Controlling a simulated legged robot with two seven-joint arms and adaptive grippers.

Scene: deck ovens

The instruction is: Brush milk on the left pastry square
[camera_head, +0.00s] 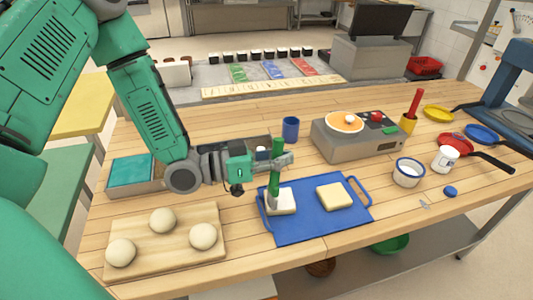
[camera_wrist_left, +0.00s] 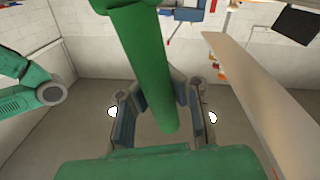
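A blue tray (camera_head: 315,228) lies on the wooden table with two pale pastry squares on it. The left pastry square (camera_head: 283,203) is partly hidden by the brush, and the right pastry square (camera_head: 334,196) is in full view. My left gripper (camera_head: 284,161) is shut on the green handle of the brush (camera_head: 275,175), held nearly upright. The brush's lower end is at the left square; I cannot tell whether it touches. In the left wrist view the handle (camera_wrist_left: 145,70) stands between the fingers (camera_wrist_left: 160,112). My right gripper is not in view.
A board (camera_head: 185,248) with three dough balls lies front left. A blue cup (camera_head: 290,129) and a grey scale (camera_head: 358,143) stand behind the tray. A white, blue-rimmed bowl (camera_head: 408,174) and white mug (camera_head: 445,159) stand to the right. Bare table lies between tray and bowl.

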